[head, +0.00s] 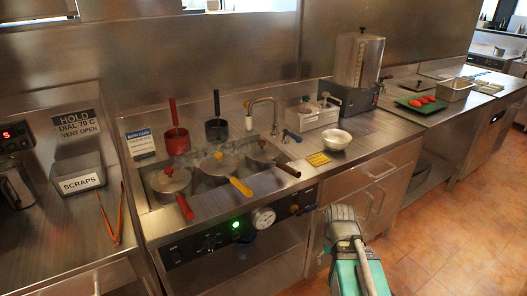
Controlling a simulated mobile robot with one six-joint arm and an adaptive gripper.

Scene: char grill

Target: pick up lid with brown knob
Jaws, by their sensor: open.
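Three lidded pots sit in a steel well with wisps of steam. The right pot has a brown handle, and its lid (262,155) has a small dark brownish knob (262,144). The middle lid (219,165) has a yellowish knob and a yellow handle beside it. The left lid (170,180) has a reddish knob and a red handle. All three lids appear seated on their pots. A teal and grey part of my arm shows at the lower right, apart from the pots. My gripper cannot be made out.
A faucet (265,103) rises behind the right pot. A white bowl (337,139), a lidded steel box (312,115) and a tall steel dispenser (358,62) stand to the right. A scraps bin (79,172) and tongs (111,215) lie left.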

